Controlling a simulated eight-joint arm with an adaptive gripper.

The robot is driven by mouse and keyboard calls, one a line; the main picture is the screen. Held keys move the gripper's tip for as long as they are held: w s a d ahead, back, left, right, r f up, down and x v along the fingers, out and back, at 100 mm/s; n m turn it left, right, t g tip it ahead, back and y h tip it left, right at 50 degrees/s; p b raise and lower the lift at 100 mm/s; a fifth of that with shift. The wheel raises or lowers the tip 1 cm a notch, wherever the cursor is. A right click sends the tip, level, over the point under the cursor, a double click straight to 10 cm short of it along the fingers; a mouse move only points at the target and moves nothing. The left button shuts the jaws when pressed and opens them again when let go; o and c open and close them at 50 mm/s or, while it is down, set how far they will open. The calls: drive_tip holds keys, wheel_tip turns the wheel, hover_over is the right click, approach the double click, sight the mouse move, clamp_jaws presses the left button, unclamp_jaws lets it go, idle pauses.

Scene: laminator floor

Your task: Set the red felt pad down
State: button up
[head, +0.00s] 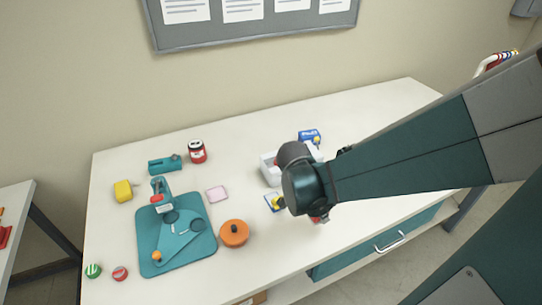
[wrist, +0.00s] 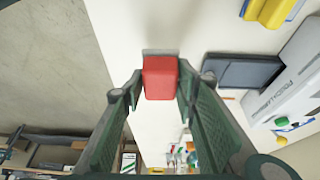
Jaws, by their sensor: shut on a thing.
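The red felt pad (wrist: 160,78) is a small red block between the two fingertips of my gripper (wrist: 161,86) in the wrist view. The fingers press on its two sides. A grey strip shows along its far edge; I cannot tell whether this is part of it or a shadow. In the head view my gripper (head: 319,217) is mostly hidden behind my wrist, over the front right part of the white table (head: 365,120), with a bit of red at its tip. I cannot tell whether the pad touches the table.
A white machine (head: 268,170) stands partly behind my wrist, with a yellow and blue item (head: 275,202) beside it. An orange round lid (head: 234,233) and teal board (head: 150,225) lie to the left. A dark block (wrist: 242,71) lies right of the pad. The table edge is close.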

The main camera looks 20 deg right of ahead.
sight(318, 220)
drive_tip(key=shift+f, duration=0.4)
drive_tip(key=shift+f+b, duration=0.7)
drive_tip(key=shift+f, duration=1.4)
drive_tip(key=shift+f, duration=0.15)
drive_tip(key=o, duration=0.9)
drive_tip(key=shift+p+v, duration=1.6)
drive_tip(key=shift+v, duration=4.6)
drive_tip(key=shift+a, duration=0.1)
